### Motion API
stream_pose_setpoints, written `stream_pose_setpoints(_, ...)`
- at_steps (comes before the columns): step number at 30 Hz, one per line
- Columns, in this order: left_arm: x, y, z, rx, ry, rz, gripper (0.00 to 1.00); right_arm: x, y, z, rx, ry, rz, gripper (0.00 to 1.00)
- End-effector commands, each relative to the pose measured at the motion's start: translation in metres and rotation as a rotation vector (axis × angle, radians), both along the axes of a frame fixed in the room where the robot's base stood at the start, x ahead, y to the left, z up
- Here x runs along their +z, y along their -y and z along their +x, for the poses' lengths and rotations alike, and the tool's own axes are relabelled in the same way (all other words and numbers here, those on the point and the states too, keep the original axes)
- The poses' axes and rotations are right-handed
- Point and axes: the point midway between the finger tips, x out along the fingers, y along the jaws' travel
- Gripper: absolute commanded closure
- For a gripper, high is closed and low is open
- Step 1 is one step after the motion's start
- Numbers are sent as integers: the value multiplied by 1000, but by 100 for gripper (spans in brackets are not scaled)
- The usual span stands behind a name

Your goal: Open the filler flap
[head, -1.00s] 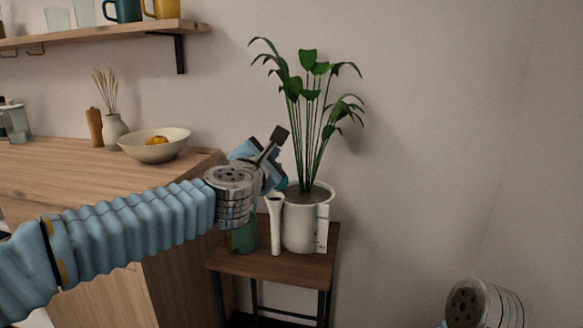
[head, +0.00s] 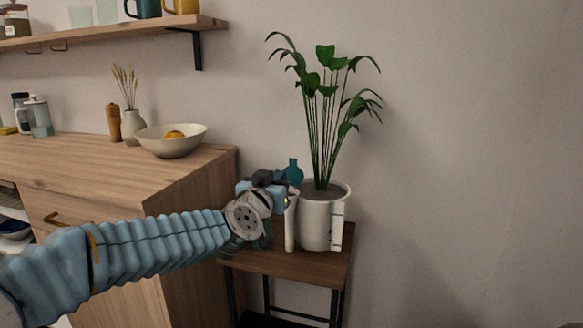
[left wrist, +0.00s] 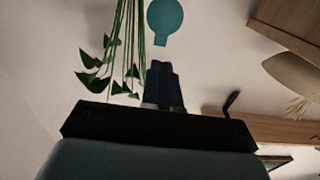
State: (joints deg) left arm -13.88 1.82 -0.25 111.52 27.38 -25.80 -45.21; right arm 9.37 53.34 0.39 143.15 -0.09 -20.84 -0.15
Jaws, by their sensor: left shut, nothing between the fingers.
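The white pot (head: 318,222) stands on the small dark wooden table. A slim white filler tube (head: 290,225) rises at its left side. A teal round piece with a narrow tab (head: 293,173) shows upright above the tube's top, tab upward; it looks like the filler flap, standing raised. Its hinge is hidden by my gripper. My left gripper (head: 268,179) is just left of it, shut and empty. In the left wrist view the fingers (left wrist: 163,84) are together, with the teal flap (left wrist: 165,18) beyond their tips; I cannot tell whether they touch. My right gripper is out of view.
Tall green plant stems (head: 322,140) rise from the pot, close to my gripper. The wooden counter (head: 185,172) with a bowl (head: 172,141) is at the left. The small table (head: 300,268) has little bare room. The wall right of the pot is clear.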

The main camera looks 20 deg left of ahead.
Motion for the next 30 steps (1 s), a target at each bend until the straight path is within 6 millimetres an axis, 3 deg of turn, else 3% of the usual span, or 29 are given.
stream_pose_setpoints(6, 0, 2, 47, 1, -1, -2, 100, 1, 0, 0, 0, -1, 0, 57)
stream_pose_setpoints(12, 1, 3, 76, 0, 0, -2, 100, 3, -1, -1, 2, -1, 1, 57)
stream_pose_setpoints(18, 1, 3, 87, 1, 1, -3, 100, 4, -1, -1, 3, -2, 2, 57)
stream_pose_setpoints(30, 5, 3, 90, 0, 0, -4, 100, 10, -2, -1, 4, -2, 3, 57)
